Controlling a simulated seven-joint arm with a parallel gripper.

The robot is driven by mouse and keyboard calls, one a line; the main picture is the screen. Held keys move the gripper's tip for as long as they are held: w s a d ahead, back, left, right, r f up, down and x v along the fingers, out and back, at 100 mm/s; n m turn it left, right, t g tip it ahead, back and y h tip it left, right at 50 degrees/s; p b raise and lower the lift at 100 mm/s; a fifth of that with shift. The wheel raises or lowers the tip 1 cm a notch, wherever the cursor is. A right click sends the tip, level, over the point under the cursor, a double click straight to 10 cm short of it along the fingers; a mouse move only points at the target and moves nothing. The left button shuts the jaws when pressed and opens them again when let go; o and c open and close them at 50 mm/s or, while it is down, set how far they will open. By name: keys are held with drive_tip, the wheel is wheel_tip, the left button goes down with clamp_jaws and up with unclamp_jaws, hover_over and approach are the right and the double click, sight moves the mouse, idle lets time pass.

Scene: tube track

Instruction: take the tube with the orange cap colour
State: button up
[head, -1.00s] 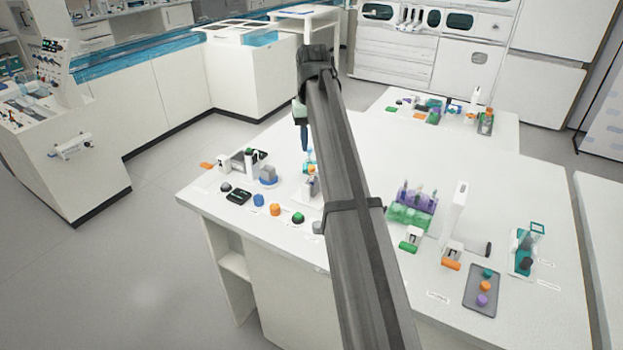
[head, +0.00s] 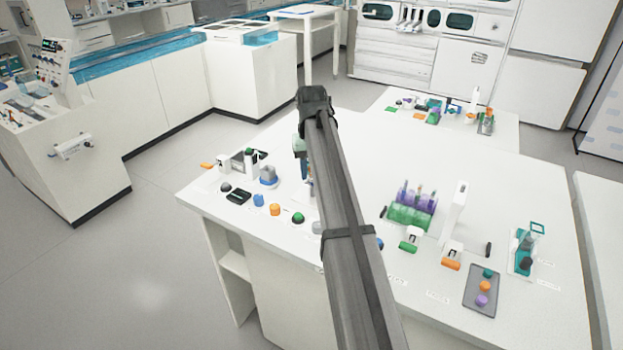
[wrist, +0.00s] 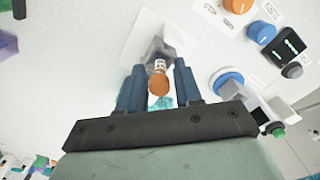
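In the wrist view an orange cap (wrist: 159,85) shows between the two blue fingers of my gripper (wrist: 159,72). The fingers are apart, with a gap on each side of the cap, so my gripper is open around it. A clear grey holder or tube body (wrist: 160,50) with a small printed label lies just beyond the cap. A bit of teal (wrist: 161,102) shows near the palm; I cannot tell what it belongs to. In the head view my gripper (head: 307,170) is low over the table, and my arm hides most of it and the tube.
On the table (head: 350,150), to the left, are a blue button (head: 258,200), an orange button (head: 275,209), a green-topped button (head: 298,217) and a black box (head: 238,197). A green and purple rack (head: 411,213) and a grey tray (head: 483,291) stand right of my arm.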

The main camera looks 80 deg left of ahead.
clamp_jaws()
drive_tip(key=shift+r, duration=0.1)
wheel_tip(320, 180, up, 10)
drive_tip(key=shift+f, duration=0.1)
idle(0.5)
drive_tip(key=shift+a, duration=0.1)
